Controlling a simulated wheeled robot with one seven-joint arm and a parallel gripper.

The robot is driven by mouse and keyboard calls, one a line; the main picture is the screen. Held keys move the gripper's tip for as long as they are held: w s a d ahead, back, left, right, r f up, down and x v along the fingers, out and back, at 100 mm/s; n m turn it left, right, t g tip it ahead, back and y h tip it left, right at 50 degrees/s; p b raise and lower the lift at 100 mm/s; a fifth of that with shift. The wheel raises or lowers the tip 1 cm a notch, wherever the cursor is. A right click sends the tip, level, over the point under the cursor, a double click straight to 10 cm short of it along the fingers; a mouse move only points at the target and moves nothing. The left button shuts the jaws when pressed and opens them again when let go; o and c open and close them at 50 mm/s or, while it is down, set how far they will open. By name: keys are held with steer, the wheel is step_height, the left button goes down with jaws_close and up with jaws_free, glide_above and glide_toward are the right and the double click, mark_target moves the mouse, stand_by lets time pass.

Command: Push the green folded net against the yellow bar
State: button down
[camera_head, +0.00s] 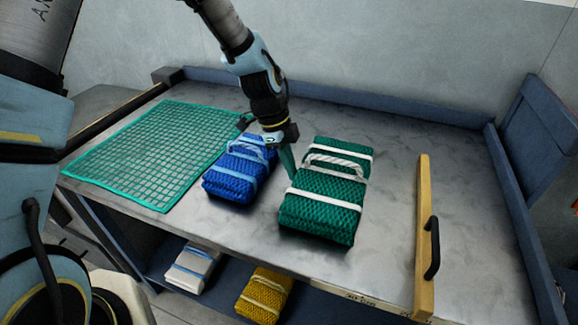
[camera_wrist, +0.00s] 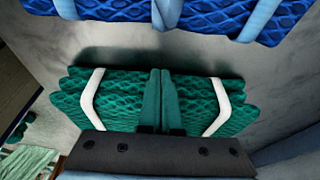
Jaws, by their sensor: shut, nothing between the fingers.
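The green folded net (camera_head: 322,208), bound with white straps and a white handle, lies on the grey metal table, right of centre. The yellow bar (camera_head: 424,235), with a black handle, lies to its right, with bare table between them. My gripper (camera_head: 290,172) is shut and empty, pointing down in the gap between the blue folded net and the green net, close by the green net's left side. In the wrist view its two teal fingers (camera_wrist: 159,100) are together in front of the green net (camera_wrist: 110,98). I cannot tell whether they touch it.
A blue folded net (camera_head: 240,170) with light blue straps lies left of my gripper. A green mesh sheet (camera_head: 155,150) covers the table's left. White (camera_head: 192,268) and yellow (camera_head: 263,294) folded nets sit on the shelf below. A blue rim (camera_head: 385,110) edges the back.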

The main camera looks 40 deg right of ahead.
mark_target(344, 176)
steer(key=shift+s, duration=0.1)
steer(key=s+d+b, duration=0.1)
steer(key=s+d, duration=0.1)
steer(key=s, duration=0.1)
steer(key=s+d+b, duration=0.1)
steer(key=s+d, duration=0.1)
steer(key=s, duration=0.2)
steer(key=s+d, duration=0.3)
steer(key=s, duration=0.1)
steer(key=shift+b, duration=0.4)
